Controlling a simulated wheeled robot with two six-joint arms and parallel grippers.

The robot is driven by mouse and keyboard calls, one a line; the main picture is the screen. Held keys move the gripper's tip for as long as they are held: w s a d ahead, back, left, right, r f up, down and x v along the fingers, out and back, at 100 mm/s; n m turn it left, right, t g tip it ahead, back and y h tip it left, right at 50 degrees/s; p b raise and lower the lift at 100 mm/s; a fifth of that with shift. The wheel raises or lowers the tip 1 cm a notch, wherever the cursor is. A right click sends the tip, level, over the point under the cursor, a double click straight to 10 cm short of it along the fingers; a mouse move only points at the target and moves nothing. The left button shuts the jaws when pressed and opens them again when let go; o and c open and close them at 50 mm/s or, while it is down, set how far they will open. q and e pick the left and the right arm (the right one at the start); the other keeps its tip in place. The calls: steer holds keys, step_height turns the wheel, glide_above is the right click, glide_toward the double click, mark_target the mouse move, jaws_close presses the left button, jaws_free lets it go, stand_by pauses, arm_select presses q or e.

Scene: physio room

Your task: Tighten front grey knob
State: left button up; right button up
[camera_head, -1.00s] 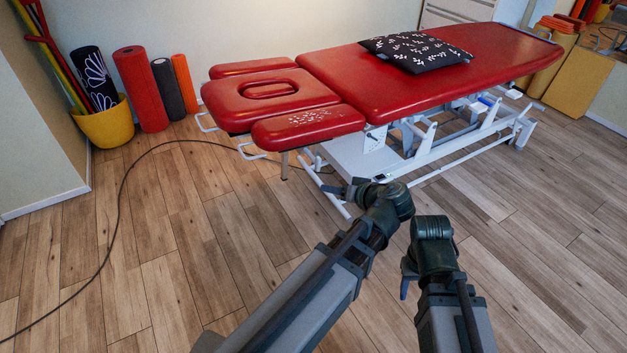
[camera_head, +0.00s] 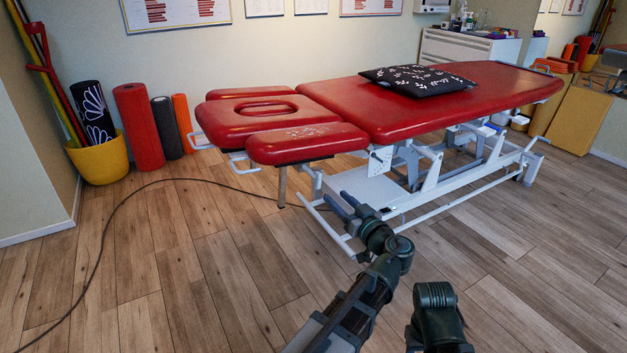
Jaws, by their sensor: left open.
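The red treatment table (camera_head: 410,116) stands across the middle on a white metal frame (camera_head: 470,179). A small dark knob-like spot (camera_head: 374,156) shows on the white plate under the near end of the long cushion. It is too small to tell whether it is the grey knob. My left gripper (camera_head: 337,202) points away from me with its two blue-grey fingers apart and nothing between them. It appears in front of the frame's near end, below the spot in the picture. My right arm (camera_head: 437,312) shows at the bottom; its fingers are not visible.
A black patterned pillow (camera_head: 418,80) lies on the table. A dark cable (camera_head: 110,222) curves over the wooden floor to the table. A yellow bucket (camera_head: 100,160) and upright rolls (camera_head: 139,127) stand at the left wall. The floor in front is clear.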

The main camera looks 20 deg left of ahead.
mark_target(318, 180)
arm_select(q)
steer(key=x, duration=1.3)
steer(key=shift+w+a, duration=0.15)
steer(key=shift+w, duration=0.05)
jaws_close()
